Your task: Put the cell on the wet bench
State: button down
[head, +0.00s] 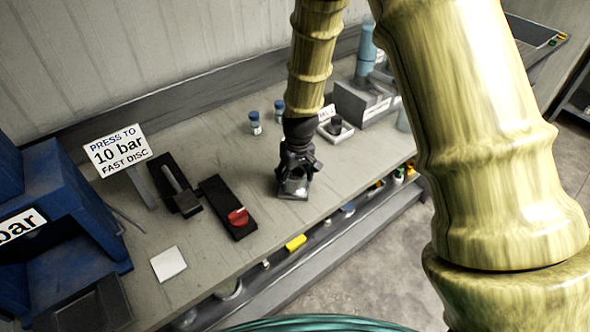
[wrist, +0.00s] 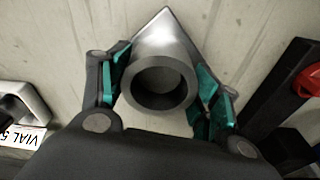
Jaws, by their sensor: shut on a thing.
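One corner of the plate points to the top of the wrist view. In the head view the cell (head: 293,193) shows below the fingers, close to the bench top. I cannot tell whether it touches. No label shows which bench is the wet bench.
A red knob (head: 237,217) on a black block stands left of my gripper. Blue-capped vials (head: 255,123), a small white holder (head: 336,131) and a grey rack (head: 362,103) are behind. A blue press (head: 65,215) fills the left. Clear bench lies between the knob block and my gripper.

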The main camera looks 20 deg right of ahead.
dwell(0.4)
jog(key=shift+c, duration=1.8)
grip_release()
jog(key=shift+f, duration=0.15)
notch_tip(320, 180, up, 12)
jog(key=s+b, duration=0.1)
jog(key=b, duration=0.3)
jog(key=shift+s, duration=0.25)
jog(key=shift+d, duration=0.1)
